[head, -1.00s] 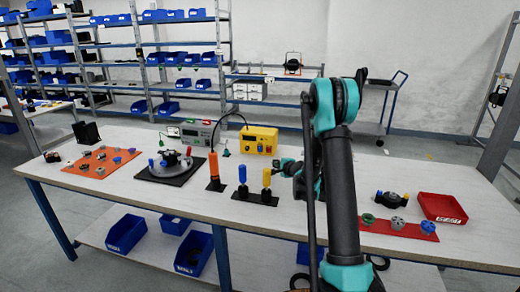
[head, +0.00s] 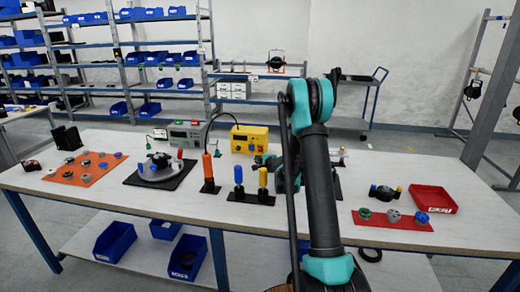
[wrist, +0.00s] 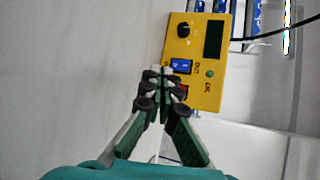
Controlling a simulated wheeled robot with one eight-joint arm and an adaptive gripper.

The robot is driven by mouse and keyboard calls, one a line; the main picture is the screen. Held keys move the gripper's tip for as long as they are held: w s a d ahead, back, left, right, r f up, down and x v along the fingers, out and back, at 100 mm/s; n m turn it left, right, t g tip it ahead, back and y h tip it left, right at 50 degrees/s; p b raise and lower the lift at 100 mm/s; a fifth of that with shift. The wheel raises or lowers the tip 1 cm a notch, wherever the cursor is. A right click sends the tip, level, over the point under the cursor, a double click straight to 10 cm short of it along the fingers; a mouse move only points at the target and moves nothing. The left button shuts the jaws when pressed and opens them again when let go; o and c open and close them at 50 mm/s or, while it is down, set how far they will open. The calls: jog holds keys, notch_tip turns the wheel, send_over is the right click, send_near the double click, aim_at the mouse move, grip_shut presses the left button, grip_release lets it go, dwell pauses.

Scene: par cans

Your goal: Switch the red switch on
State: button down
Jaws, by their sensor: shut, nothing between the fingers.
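The yellow box (head: 250,139) stands at the back of the table in the head view. In the wrist view the yellow box (wrist: 193,52) carries a black knob (wrist: 183,30), a dark display (wrist: 214,39), a blue switch (wrist: 181,66), a green button (wrist: 210,74) and the red switch (wrist: 183,91). My gripper's fingers partly cover the red switch, so I cannot tell its position. My gripper (wrist: 161,76) is shut and empty, its tips overlapping the box's switch side. I cannot tell if they touch it. In the head view my gripper (head: 265,161) is just in front of the box.
A grey device (head: 186,130) stands left of the yellow box, with a black cable arching near it. An orange-handled tool (head: 207,168) and blue and yellow handles (head: 239,178) stand in front. A red tray (head: 432,197) lies to the right.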

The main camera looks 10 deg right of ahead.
aim_at(260, 151)
jog(key=shift+w+d+r, duration=0.15)
jog(key=shift+w+d, duration=0.2)
jog(key=shift+w, duration=0.75)
jog(key=shift+w+d+r, duration=0.2)
jog(key=shift+w+d, duration=0.2)
jog(key=shift+w, duration=0.75)
jog(key=shift+w+d+r, duration=0.15)
jog(key=shift+w+d, duration=0.2)
jog(key=shift+w, duration=0.75)
jog(key=shift+w+d, duration=0.15)
jog(key=shift+w, duration=0.25)
jog(key=shift+w+d+r, duration=0.1)
jog(key=shift+w, duration=0.2)
jog(key=shift+s, duration=0.15)
jog(key=shift+s+a, duration=0.25)
jog(key=shift+s, duration=0.3)
jog(key=shift+s+a+f, duration=0.15)
jog(key=shift+s+a, duration=0.1)
jog(key=shift+s, duration=0.55)
jog(key=shift+s+a+f, duration=0.15)
jog(key=shift+s+a, duration=0.1)
jog(key=shift+s, duration=0.55)
jog(key=shift+s+a+f, duration=0.15)
jog(key=shift+s+a, duration=0.1)
jog(key=shift+s, duration=0.55)
